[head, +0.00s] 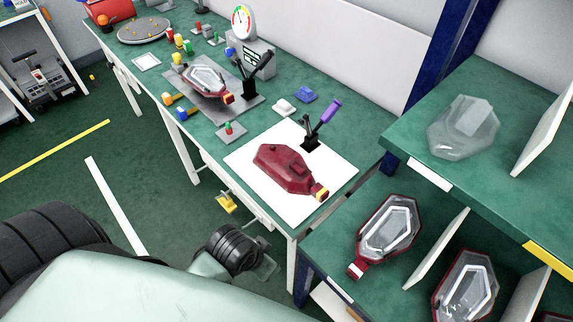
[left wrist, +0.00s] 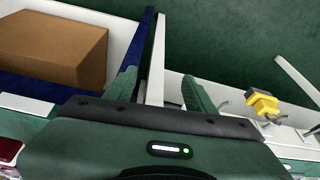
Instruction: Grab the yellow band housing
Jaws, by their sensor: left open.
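A dark red lamp housing (head: 284,168) lies back side up on a white mat (head: 255,193) at the near end of the green workbench. A yellow band (head: 320,191) shows at its front right end. My left gripper (left wrist: 160,88) is open in the left wrist view, with its two green fingers apart and no housing between them. In the head view my left arm and wrist are low, in front of the bench and left of the mat. The housing is not visible in the left wrist view. My right gripper is in neither view.
Lamps with clear faces (head: 388,230) sit between dividers on the shelf at right; a clear cover (head: 463,127) is above. Another lamp (head: 207,79) rests on a grey plate. A brown box (left wrist: 52,47) shows in the wrist view.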

